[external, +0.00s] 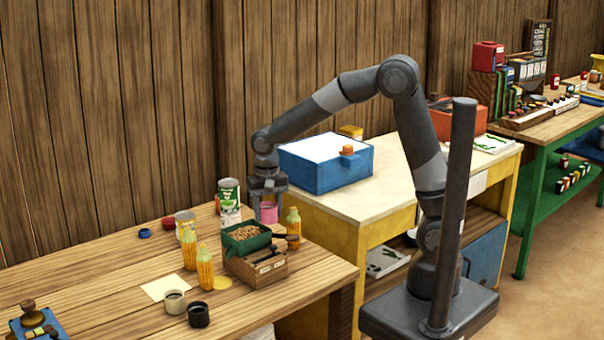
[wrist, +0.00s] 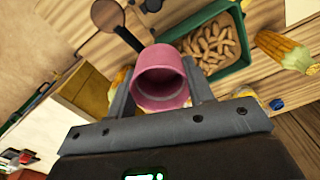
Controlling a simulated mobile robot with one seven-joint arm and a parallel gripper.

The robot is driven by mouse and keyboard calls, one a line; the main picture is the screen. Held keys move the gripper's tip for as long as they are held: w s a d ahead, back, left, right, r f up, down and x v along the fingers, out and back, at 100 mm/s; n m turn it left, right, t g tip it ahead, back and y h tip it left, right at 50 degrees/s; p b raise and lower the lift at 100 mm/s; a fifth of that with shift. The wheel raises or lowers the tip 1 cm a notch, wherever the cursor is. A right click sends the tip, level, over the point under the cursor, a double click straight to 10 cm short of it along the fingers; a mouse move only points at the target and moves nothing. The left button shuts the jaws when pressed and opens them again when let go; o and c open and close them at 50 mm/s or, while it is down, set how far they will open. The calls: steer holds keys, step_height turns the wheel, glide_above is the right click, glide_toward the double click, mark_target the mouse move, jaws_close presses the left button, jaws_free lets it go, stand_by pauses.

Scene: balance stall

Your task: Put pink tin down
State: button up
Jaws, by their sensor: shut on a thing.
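The pink tin (external: 268,213) is a small pink cylinder held in my gripper (external: 267,200) near the back right of the wooden table, close to the green tray of nuts. In the wrist view the pink tin (wrist: 162,80) sits between the two fingers of my gripper (wrist: 160,92), with its round opening facing the camera. My gripper is shut on it. I cannot tell whether the tin's base touches anything below.
Corn-shaped bottles (external: 204,268) and tins (external: 229,192) stand nearby. The wooden table (external: 100,290) has clear room at left. A blue box (external: 328,170) is on the neighbouring counter.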

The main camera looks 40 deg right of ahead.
steer(key=w+d+n, duration=0.1)
steer(key=w+d, duration=0.2)
steer(key=d, duration=0.5)
steer(key=w+d, duration=0.3)
steer(key=d, duration=0.5)
steer(key=w+d+f+n, duration=0.1)
steer(key=w+d+f, duration=0.1)
steer(key=d+f, duration=0.45)
steer(key=w+d+f+n, duration=0.1)
steer(key=w+d+f, duration=0.15)
steer(key=d, duration=0.65)
steer(key=w+a+r+m, duration=0.2)
steer(key=w+a+r, duration=0.2)
steer(key=a, duration=0.2)
steer(key=shift+a+r+m, duration=0.3)
steer(key=shift+r+m, duration=0.05)
steer(key=shift+m, duration=0.05)
